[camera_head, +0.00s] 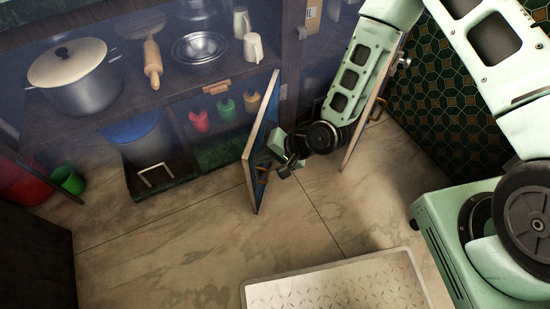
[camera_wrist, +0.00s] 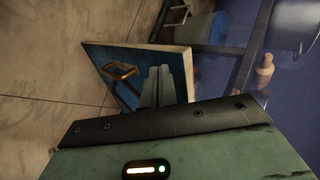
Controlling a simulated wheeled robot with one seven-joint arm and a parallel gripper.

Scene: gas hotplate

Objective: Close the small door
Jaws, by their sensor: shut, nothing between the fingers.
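A small door (camera_head: 258,150) with a blue panel and a pale wooden edge stands open, jutting out from the low cabinet. Its handle (camera_head: 262,175) is on the side facing right. My gripper (camera_head: 287,166) is shut and empty, just right of this door near the handle. In the wrist view the fingers (camera_wrist: 159,85) lie in front of the blue door panel (camera_wrist: 105,58), beside its handle (camera_wrist: 123,71). I cannot tell whether they touch the panel. A second open door (camera_head: 362,122), with its own handle (camera_head: 377,108), stands to the right, partly behind my arm.
A pot (camera_head: 75,75), a rolling pin (camera_head: 152,62) and a bowl (camera_head: 198,47) stand above. A green cup (camera_head: 68,179) is at left. The floor (camera_head: 170,225) before the cabinet is clear.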

